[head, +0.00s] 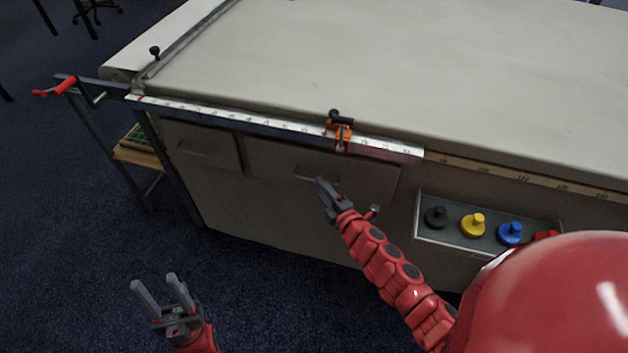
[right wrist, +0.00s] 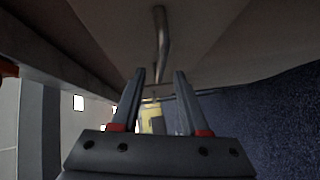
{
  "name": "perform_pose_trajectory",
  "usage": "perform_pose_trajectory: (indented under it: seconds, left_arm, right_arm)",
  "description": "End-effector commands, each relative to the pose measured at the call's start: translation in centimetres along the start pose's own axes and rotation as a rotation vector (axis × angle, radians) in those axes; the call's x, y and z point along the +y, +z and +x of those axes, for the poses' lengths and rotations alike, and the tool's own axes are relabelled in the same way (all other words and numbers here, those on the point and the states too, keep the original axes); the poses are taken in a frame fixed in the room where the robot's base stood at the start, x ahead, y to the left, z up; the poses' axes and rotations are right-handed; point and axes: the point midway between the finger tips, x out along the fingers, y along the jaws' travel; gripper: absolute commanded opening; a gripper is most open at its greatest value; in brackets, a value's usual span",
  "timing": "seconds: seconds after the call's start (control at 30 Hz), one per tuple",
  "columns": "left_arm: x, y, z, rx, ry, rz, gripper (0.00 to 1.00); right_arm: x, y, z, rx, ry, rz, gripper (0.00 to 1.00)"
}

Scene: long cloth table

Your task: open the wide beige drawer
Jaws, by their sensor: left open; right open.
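The wide beige drawer (head: 365,182) is in the front of the long table in the head view, and its front looks flush with the panel. Its slim bar handle (head: 305,177) is partly behind my right gripper (head: 324,188). In the right wrist view the handle (right wrist: 161,45) stands out from the drawer front beyond the tips of my right gripper (right wrist: 158,75). The right jaws are open and empty; I cannot tell whether a fingertip touches the handle. My left gripper (head: 158,285) is open and empty, low over the floor at the lower left.
A narrower drawer (head: 200,146) is to the left. An open tray-like compartment (head: 450,240) with black, yellow and blue knobbed pieces is to the right. A ruler rail (head: 235,121) with an orange clamp (head: 341,132) runs above. The carpet (head: 90,220) is clear.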

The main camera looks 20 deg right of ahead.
Motion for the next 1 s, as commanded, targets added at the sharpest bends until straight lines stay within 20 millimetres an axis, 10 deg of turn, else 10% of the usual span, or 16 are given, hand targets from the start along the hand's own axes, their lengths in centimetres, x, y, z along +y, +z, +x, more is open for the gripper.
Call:
perform_pose_trajectory:
  seconds: [0.67, 0.9, 1.0]
  left_arm:
    - [0.0, 0.0, 0.2, 0.000, 0.000, 0.000, 0.50]
    - [0.0, 0.0, 0.2, 0.000, 0.000, 0.000, 0.50]
    - [0.0, 0.0, 0.2, 0.000, 0.000, 0.000, 0.50]
  right_arm:
    - [-0.1, -0.1, 4.3, 0.001, -0.001, 0.000, 0.45]
    - [0.0, -0.1, 4.3, 0.001, -0.001, 0.000, 0.03]
    - [0.0, -0.1, 4.3, 0.001, -0.001, 0.000, 0.00]
